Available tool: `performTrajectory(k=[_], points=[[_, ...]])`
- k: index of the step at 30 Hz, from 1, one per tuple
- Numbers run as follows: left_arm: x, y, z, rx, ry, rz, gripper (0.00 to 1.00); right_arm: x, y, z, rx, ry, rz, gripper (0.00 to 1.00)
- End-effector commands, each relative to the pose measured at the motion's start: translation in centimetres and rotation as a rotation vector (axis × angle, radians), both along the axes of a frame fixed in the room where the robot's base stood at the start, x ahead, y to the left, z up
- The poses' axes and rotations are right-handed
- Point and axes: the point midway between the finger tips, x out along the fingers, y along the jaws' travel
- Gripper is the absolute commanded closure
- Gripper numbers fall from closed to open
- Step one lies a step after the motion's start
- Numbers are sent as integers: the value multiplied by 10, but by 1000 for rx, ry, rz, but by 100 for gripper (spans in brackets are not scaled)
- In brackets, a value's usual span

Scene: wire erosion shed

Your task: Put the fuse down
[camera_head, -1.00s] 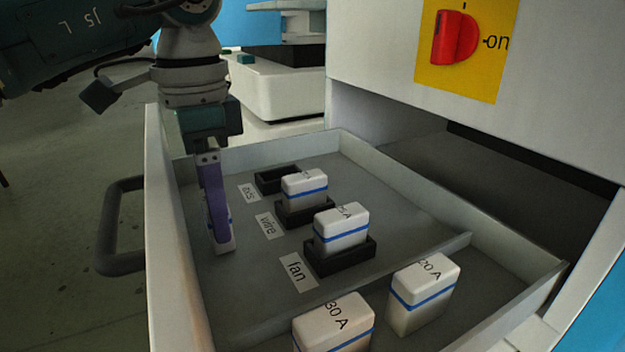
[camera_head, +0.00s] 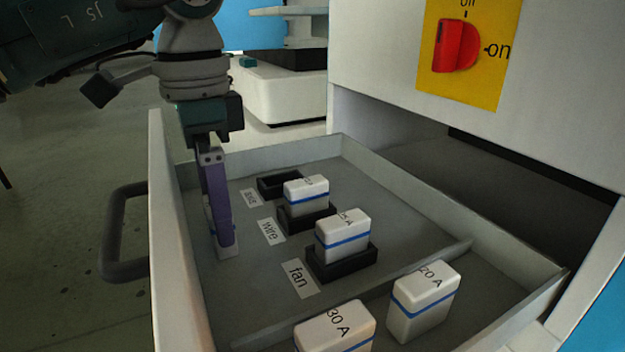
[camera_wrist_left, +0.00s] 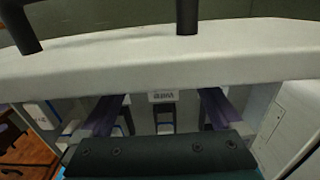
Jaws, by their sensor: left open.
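My left gripper (camera_head: 218,225) points down inside the open drawer, near its left wall, with purple fingers. In the left wrist view the two fingers (camera_wrist_left: 161,108) stand wide apart, their tips hidden behind the drawer's wall. Fuses stand in the wire socket (camera_head: 308,219) and the fan socket (camera_head: 343,266). The rear socket (camera_head: 279,182) is empty. My right gripper is not in view.
The drawer's left wall (camera_head: 166,215) is close beside my gripper. A red switch (camera_head: 455,46) is on the cabinet above.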

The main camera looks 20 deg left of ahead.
Motion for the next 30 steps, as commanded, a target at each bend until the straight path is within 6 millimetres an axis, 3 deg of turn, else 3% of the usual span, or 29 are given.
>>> performTrajectory(k=[6,13,18,30], points=[[1,0,55,0,-5,0,1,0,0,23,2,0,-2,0],[1,0,97,-1,-3,-1,1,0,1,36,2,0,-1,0],[0,0,109,-1,-1,0,1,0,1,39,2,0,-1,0],[0,0,110,-1,-1,0,1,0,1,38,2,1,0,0]])
